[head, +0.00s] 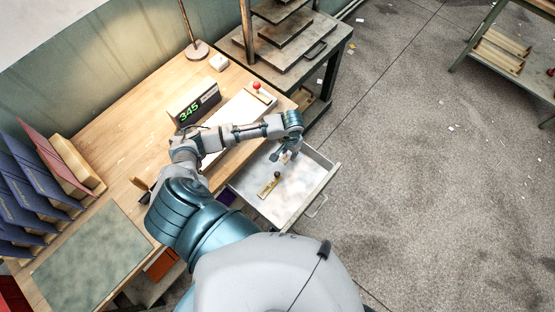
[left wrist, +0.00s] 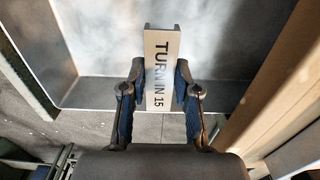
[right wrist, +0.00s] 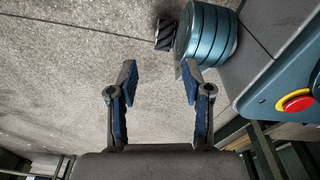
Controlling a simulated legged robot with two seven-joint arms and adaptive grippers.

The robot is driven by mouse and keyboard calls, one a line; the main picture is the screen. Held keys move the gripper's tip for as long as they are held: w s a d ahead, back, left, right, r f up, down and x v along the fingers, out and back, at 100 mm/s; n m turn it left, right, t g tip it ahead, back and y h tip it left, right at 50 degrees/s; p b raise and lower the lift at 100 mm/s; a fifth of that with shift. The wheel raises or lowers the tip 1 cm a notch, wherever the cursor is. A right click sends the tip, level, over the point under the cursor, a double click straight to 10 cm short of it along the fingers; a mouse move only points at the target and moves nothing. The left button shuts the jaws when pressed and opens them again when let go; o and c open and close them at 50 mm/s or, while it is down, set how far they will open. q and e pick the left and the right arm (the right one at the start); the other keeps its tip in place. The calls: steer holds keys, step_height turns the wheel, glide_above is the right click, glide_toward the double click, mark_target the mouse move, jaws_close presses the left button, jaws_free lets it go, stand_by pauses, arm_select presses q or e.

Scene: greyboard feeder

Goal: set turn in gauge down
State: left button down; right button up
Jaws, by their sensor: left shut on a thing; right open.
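The turn-in gauge (left wrist: 161,70) is a pale flat bar marked "TURN IN 15" in the left wrist view. My left gripper (left wrist: 158,92) is shut on it, one finger along each long side. In the head view my left gripper (head: 286,156) is over the open metal drawer (head: 240,184), toward its far end; the gauge is too small to make out there. The drawer's pale floor lies beyond the gauge in the left wrist view. My right gripper (right wrist: 160,85) is open and empty over the concrete floor, and is not visible in the head view.
A brass-coloured piece (head: 268,187) and a small dark knob (head: 278,174) lie in the drawer. The wooden bench (head: 120,130) carries a display reading 345 (head: 192,103), a white board with a red knob (head: 257,86), a green mat (head: 90,258) and blue binders (head: 35,180).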

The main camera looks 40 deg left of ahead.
mark_target(288, 164)
arm_select(q)
step_height(288, 164, down, 8)
steer(key=shift+f+b, duration=0.25)
steer(key=shift+b, duration=0.5)
arm_select(e)
steer(key=w, duration=0.1)
steer(key=w+r, duration=0.2)
steer(key=w, duration=0.1)
steer(key=shift+a, duration=0.3)
arm_select(q)
steer(key=c, duration=0.8)
jaws_free()
steer(key=shift+a, duration=0.1)
steer(key=shift+c, duration=0.2)
arm_select(e)
steer(key=shift+a, duration=0.1)
